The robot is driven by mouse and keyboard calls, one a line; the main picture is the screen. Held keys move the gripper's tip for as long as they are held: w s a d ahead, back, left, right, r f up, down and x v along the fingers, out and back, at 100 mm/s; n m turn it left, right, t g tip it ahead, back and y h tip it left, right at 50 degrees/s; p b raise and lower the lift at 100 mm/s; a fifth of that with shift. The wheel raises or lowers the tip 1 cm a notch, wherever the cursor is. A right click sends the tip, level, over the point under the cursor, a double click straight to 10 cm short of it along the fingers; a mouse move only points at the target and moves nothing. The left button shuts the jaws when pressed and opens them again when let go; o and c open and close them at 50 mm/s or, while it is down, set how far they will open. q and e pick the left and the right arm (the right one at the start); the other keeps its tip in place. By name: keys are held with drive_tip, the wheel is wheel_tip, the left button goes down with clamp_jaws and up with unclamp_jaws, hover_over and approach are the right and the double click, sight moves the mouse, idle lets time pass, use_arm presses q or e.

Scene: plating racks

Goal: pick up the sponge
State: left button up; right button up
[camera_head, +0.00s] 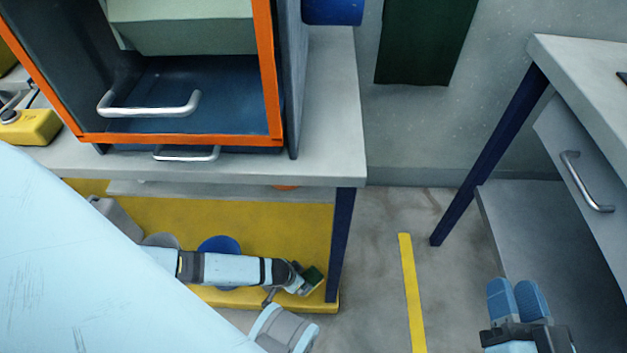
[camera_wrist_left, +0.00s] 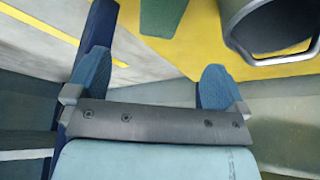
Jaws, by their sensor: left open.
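I cannot make out a sponge for certain in either view. A small dark green piece (camera_head: 313,278) shows beside the table leg in the head view, at the end of my left arm. I cannot tell whether it is a sponge or part of my gripper. My left gripper (camera_wrist_left: 152,88) is open in the left wrist view, with its two blue ridged fingers wide apart and nothing between them. It is over the low yellow shelf area. My right gripper (camera_head: 516,300) is at the lower right of the head view, its blue fingers together and nothing visible held.
A dark cabinet with an orange frame (camera_head: 268,75) stands on the grey table (camera_head: 330,150). A dark blue leg (camera_head: 341,235) stands at the edge of the yellow shelf (camera_head: 290,225). A grey container (camera_wrist_left: 262,52) is near my left gripper. Open floor lies between the tables.

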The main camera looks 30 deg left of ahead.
use_arm(q)
drive_tip(key=b, duration=0.4)
hover_over(308, 280)
drive_tip(key=s, duration=0.3)
drive_tip(key=f, duration=0.6)
drive_tip(key=shift+w+a+f, duration=0.15)
drive_tip(key=shift+a, duration=0.05)
drive_tip(key=shift+w+d+f, duration=0.1)
drive_tip(key=shift+w+f, duration=0.2)
drive_tip(key=shift+f, duration=0.25)
drive_tip(key=b+x, duration=0.4)
drive_tip(key=shift+w+f, duration=0.3)
drive_tip(key=shift+w+f+b, duration=0.1)
drive_tip(key=shift+f+b, duration=0.1)
drive_tip(key=shift+b, duration=0.15)
use_arm(e)
drive_tip(key=w+f+n, duration=0.1)
drive_tip(key=w+d+f+n, duration=0.1)
drive_tip(key=n, duration=0.1)
drive_tip(key=f+n+y, duration=0.1)
drive_tip(key=shift+w+d+n+t, duration=0.3)
drive_tip(key=shift+w+d+n, duration=0.1)
use_arm(q)
drive_tip(key=shift+f, duration=0.1)
drive_tip(key=c, duration=1.1)
drive_tip(key=shift+o, duration=0.2)
use_arm(e)
drive_tip(key=shift+f, duration=0.1)
